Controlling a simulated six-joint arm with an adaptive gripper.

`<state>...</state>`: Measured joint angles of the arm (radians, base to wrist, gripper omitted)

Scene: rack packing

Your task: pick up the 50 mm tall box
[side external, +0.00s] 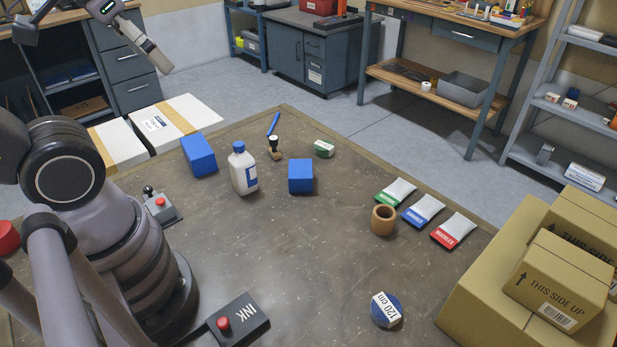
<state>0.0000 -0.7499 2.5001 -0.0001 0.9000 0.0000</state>
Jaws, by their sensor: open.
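Two plain blue boxes stand on the brown worktable (330,250). One blue box (198,155) is at the back left, left of a white bottle, and looks the larger of the two. The other blue box (300,177) is right of the bottle and looks more cube-like. No size mark shows on either, so I cannot tell which is 50 mm tall. My gripper (164,66) is at the upper left, raised and well apart from both boxes. It is open, seen nearly edge-on, with nothing visible in it.
A white bottle (243,168) with a blue cap stands between the boxes. Behind are a stamp (275,148), a blue pen (273,123) and a small green-white box (324,148). The middle table is clear.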

